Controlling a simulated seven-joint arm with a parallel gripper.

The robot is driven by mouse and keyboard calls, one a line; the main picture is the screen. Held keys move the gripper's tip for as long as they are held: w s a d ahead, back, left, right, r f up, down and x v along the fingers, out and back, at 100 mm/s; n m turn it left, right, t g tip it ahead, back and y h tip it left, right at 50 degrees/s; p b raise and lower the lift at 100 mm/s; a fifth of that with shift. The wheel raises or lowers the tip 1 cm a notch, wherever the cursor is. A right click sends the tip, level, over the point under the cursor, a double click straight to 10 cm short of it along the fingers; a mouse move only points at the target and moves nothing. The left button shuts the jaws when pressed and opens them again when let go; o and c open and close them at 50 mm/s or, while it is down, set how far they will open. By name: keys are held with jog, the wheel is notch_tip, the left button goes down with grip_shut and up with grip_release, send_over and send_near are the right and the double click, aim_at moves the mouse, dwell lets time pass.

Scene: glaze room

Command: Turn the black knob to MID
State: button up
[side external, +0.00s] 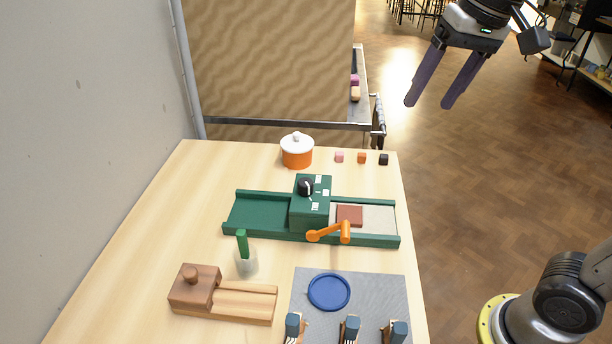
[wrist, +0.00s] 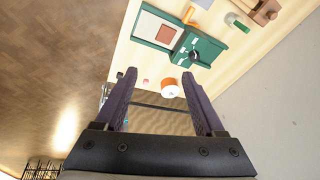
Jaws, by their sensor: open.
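The black knob (side external: 306,187) sits on top of a green box (side external: 311,207) in the middle of a long green tray-like base (side external: 258,213). White label patches lie around the knob; their words are too small to read. A light mark shows on the knob, but I cannot tell its setting. The knob also shows in the wrist view (wrist: 194,56), near the top. My gripper (side external: 427,105) is open and empty, high up and to the right of the table, well apart from the knob. Its two purple fingers also show in the wrist view (wrist: 158,86).
An orange pot (side external: 297,155) with a white lid and three small cubes (side external: 361,158) stand behind the green base. An orange crank (side external: 330,233) sticks out in front.

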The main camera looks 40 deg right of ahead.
jog(key=w+a+g, duration=0.1)
jog(key=w+a, duration=0.1)
jog(key=w, duration=0.5)
jog(key=g, duration=0.2)
send_over(306, 182)
notch_tip(306, 182, down, 8)
jog(key=f, duration=0.1)
notch_tip(306, 182, down, 13)
jog(key=shift+f, duration=0.1)
grip_shut()
